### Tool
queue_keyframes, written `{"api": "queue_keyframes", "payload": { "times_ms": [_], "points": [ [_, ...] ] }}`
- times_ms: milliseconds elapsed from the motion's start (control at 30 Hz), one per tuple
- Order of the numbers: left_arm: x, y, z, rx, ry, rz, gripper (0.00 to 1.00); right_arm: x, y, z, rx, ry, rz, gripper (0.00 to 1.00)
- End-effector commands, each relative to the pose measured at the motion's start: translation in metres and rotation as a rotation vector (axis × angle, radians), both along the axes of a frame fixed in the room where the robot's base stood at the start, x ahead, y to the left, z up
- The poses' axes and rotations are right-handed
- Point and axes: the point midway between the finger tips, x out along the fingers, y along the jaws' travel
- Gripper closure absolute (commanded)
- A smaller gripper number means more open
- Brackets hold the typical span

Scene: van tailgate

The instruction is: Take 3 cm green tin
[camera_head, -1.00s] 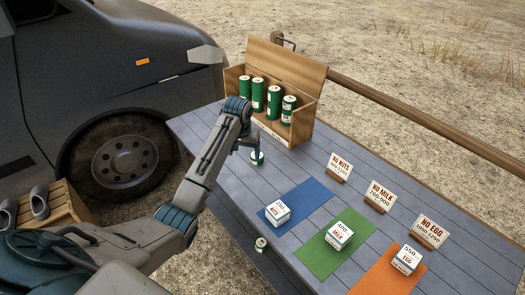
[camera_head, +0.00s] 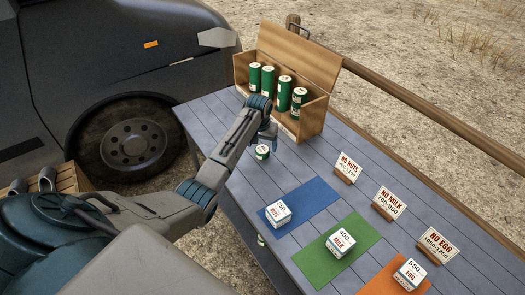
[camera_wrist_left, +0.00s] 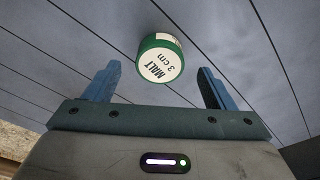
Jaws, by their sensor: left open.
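The short green tin (camera_head: 262,152) stands upright on the slatted table in front of the wooden box. In the left wrist view its white lid reads "MALT 3 cm" (camera_wrist_left: 159,65). My left gripper (camera_head: 268,133) is open and empty, close to the tin on its box side in the head view. In the left wrist view the two blue fingers (camera_wrist_left: 160,80) are spread apart, and the tin shows between and beyond their tips. My right gripper is not in view.
A wooden box (camera_head: 316,112) with several tall green tins (camera_head: 284,88) stands behind. Blue, green and orange mats hold white cubes (camera_head: 340,242), with sign cards (camera_head: 390,203) behind them. Another small tin (camera_head: 261,240) partly shows below the table's front edge. A van (camera_head: 110,60) stands left.

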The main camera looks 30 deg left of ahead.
Motion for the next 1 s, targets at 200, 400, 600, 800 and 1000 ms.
{"api": "queue_keyframes", "payload": {
  "times_ms": [200,400,600,800,1000],
  "points": [
    [0.004,0.001,-0.026,0.001,0.001,0.001,0.23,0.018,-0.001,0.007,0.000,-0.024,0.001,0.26],
    [0.004,0.001,-0.029,0.001,-0.001,0.000,0.23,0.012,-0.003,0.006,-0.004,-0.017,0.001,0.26],
    [0.004,0.001,-0.029,0.001,-0.001,0.000,0.48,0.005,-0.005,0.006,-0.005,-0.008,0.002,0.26],
    [0.004,0.001,-0.029,0.001,-0.001,0.000,0.72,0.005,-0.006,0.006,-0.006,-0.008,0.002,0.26],
    [0.004,0.001,-0.028,0.001,-0.001,0.000,0.72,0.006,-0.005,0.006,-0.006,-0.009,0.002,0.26]
  ]
}}
